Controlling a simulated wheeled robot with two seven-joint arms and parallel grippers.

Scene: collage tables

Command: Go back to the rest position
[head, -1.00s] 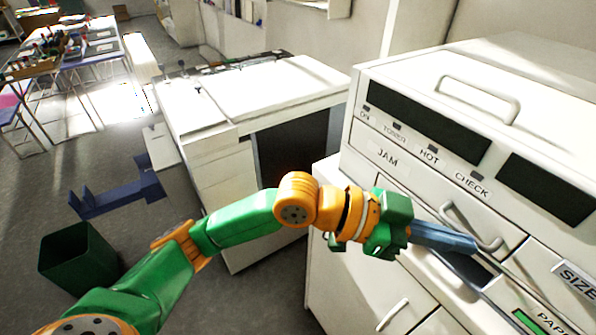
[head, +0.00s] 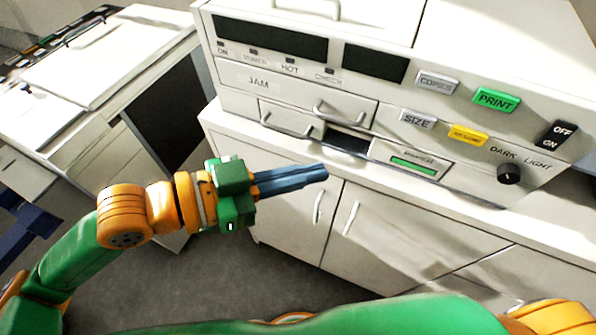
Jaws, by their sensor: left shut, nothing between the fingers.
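My left gripper (head: 322,173) has blue-grey fingers that lie together, with nothing between them. It is in front of the white cabinet (head: 285,195), below the copier's dark slot, and looks apart from the machine. My green and orange left arm comes in from the lower left. Another green and orange part of my body crosses the bottom edge of the head view. My right gripper is not in the picture.
A white copier (head: 290,88) with PRINT, SIZE and COPIES buttons, a dial and an OFF/ON switch stands on the cabinet. A second white machine (head: 100,60) stands at left. Grey floor (head: 200,277) shows between them and me.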

